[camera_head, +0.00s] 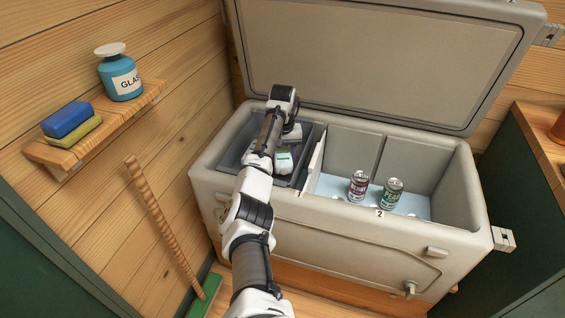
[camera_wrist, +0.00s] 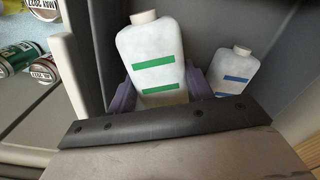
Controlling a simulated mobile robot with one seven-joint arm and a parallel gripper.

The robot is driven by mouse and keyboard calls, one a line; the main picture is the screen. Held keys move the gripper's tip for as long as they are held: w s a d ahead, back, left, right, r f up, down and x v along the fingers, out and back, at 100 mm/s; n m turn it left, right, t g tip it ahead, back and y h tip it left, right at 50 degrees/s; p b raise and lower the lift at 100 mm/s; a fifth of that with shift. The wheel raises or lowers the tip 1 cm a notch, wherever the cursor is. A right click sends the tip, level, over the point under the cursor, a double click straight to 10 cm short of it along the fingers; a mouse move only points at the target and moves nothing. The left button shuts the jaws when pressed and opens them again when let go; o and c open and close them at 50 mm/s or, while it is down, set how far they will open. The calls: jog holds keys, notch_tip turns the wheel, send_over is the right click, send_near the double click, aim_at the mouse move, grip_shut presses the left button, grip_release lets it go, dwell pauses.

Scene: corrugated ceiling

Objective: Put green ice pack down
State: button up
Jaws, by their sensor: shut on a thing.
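The green ice pack (camera_wrist: 158,62) is a white bottle-shaped pack with two green stripes and a white cap. My gripper (camera_wrist: 158,88) is shut on it, one purple finger at each side. In the head view the ice pack (camera_head: 284,160) shows partly beside my wrist, in the grey left compartment (camera_head: 232,152) of the open cooler. A similar white pack with blue stripes (camera_wrist: 236,75) stands to its right in the wrist view, apart from it. I cannot tell whether the green pack touches the compartment floor. My fingertips are hidden in the head view.
The cooler lid (camera_head: 380,50) is raised behind. The bay behind the cans looks clear.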

aim_at(283, 153)
jog(key=shift+f, duration=1.9)
jog(key=shift+f, duration=0.1)
jog(key=o, duration=1.2)
jog(key=shift+c, duration=0.2)
notch_tip(283, 153, up, 12)
jog(key=shift+r+b, duration=0.1)
jog(key=shift+b, duration=0.65)
